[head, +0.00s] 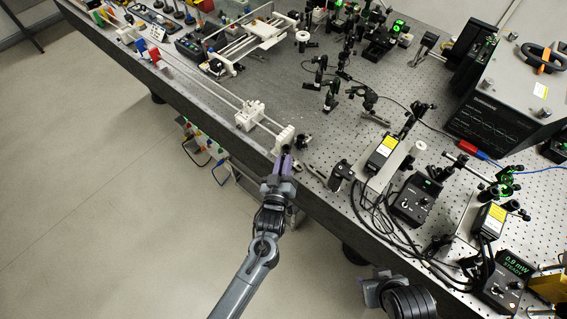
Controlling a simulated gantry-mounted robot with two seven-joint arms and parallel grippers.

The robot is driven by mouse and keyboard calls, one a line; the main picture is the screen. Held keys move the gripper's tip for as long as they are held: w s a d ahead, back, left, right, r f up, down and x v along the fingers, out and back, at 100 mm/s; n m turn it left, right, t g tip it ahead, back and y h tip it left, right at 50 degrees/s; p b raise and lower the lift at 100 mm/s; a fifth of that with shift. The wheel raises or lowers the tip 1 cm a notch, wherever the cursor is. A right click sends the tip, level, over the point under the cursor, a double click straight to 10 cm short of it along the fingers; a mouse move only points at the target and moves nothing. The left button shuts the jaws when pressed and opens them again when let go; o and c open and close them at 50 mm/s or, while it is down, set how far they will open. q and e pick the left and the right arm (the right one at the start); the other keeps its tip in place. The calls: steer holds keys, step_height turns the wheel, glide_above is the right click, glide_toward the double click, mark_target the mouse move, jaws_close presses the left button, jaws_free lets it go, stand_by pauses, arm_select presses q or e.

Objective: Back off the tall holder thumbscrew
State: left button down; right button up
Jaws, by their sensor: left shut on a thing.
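A white tall holder (284,139) stands at the near edge of the bench, at the end of two thin rails. My left gripper (286,160), with purple fingers, reaches up to it from the front edge. The fingers are shut on the thumbscrew at the holder's near side. The thumbscrew itself is hidden between the fingers, so its turn cannot be seen. Part of my right arm's wrist shows at the bottom, off the front edge of the bench; its fingertips cannot be made out.
A white block (250,115) sits further along the rails. Small black posts and mounts (331,95) stand behind. To the right are a black control box (416,199), loose cables and a large instrument (500,105). Open floor (110,190) lies left of the bench.

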stand_by(0.5)
arm_select(q)
steer(key=c, duration=1.1)
jaws_free()
steer(key=shift+s, duration=0.1)
steer(key=s, duration=0.3)
steer(key=s+a, duration=0.1)
steer(key=s, duration=0.6)
steer(key=shift+s+a+p, duration=0.25)
steer(key=shift+a+p, duration=0.05)
steer(key=shift+p, duration=0.05)
